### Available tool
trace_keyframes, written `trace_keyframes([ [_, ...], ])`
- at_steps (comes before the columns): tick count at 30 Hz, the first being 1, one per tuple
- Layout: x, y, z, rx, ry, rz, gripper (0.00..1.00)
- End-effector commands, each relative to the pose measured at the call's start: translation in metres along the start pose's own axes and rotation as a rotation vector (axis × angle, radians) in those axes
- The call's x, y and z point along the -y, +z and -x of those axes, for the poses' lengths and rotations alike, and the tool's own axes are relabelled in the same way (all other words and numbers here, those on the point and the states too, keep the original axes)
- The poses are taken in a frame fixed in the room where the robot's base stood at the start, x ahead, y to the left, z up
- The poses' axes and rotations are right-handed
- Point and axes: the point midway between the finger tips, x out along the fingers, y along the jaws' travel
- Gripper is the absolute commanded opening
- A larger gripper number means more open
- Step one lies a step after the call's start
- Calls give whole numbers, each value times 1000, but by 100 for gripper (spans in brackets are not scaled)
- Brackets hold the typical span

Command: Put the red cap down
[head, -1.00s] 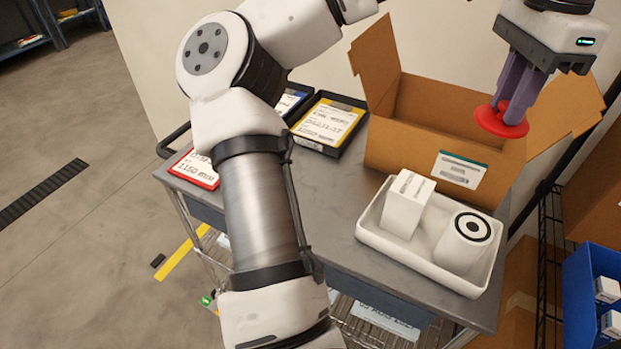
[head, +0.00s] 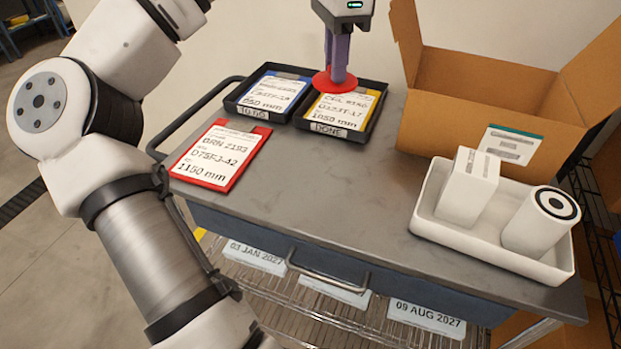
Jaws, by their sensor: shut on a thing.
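The red cap (head: 323,85) is a round red disc. My gripper (head: 337,75) is shut on it, with its purple fingers pointing down at the cap's middle. The cap is over the yellow-edged card (head: 345,110) in the black tray marked DONE (head: 309,126), towards the back of the cart. It covers part of the card's upper left. I cannot tell whether the cap touches the card or hangs above it.
The cart top (head: 330,185) is bare in the middle. A blue-edged card (head: 266,95) lies in the left tray, and a red-edged card (head: 221,154) lies in front. An open cardboard box (head: 465,85) and a white tray (head: 480,250) with a white box (head: 467,188) and white cylinder (head: 535,225) stand right.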

Motion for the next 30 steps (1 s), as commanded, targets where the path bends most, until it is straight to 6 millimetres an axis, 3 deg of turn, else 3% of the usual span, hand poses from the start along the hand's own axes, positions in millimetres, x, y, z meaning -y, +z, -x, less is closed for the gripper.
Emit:
trace_keyframes([
  [5,3,4,-20,0,2,0,0],
  [18,2,4,-130,3,0,3,0],
  [30,2,4,-180,2,0,4,0],
])
